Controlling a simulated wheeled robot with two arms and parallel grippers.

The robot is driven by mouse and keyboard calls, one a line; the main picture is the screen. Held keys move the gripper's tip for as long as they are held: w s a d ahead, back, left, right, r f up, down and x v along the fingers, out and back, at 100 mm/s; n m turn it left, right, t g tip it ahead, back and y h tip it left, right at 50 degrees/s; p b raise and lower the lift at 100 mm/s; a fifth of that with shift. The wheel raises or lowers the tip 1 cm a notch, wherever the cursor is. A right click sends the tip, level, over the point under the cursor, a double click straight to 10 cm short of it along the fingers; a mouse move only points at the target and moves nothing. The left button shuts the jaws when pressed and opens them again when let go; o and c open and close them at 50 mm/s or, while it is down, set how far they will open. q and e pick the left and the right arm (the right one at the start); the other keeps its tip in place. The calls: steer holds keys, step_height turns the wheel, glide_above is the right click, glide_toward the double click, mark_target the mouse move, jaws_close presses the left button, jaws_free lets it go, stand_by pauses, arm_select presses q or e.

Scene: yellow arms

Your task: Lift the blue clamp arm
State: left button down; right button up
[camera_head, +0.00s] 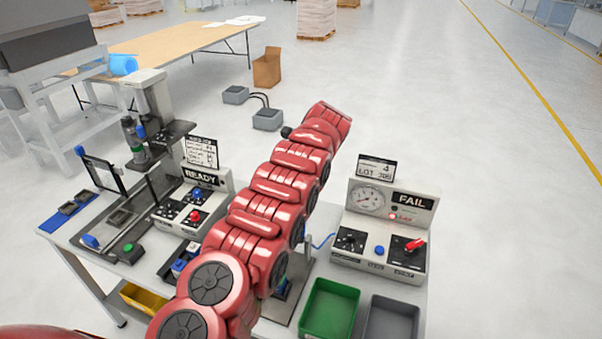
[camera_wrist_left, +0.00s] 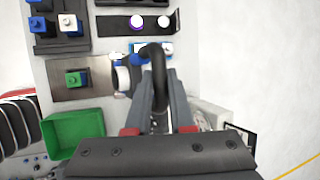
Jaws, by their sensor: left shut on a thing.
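My left arm, red, crosses the head view and hides its own gripper and most of the fixture behind it. In the left wrist view, the two grey fingers of my left gripper (camera_wrist_left: 159,85) are shut on a dark curved lever, which seems to be the clamp arm (camera_wrist_left: 155,50). The lever runs between the fingers, with its bent end beyond the tips. Small blue parts show close to this bend, and I cannot tell whether they belong to it. My right gripper is in neither view.
A green bin (camera_head: 329,309) and a grey bin (camera_head: 391,320) stand at the table's front right. A tester marked FAIL (camera_head: 380,228) is behind them. A control box marked READY (camera_head: 196,205) and a press (camera_head: 150,105) stand to the left. The floor on the right is clear.

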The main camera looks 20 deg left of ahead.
arm_select(q)
steer(key=c, duration=0.8)
jaws_free()
steer(key=shift+a, duration=0.1)
steer(key=shift+r+b, duration=0.1)
steer(key=shift+b, duration=0.3)
steer(key=shift+b+v, duration=0.8)
steer(key=shift+b, duration=0.45)
steer(key=v, duration=1.5)
steer(key=shift+s+r+p, duration=0.2)
steer(key=shift+p, duration=0.1)
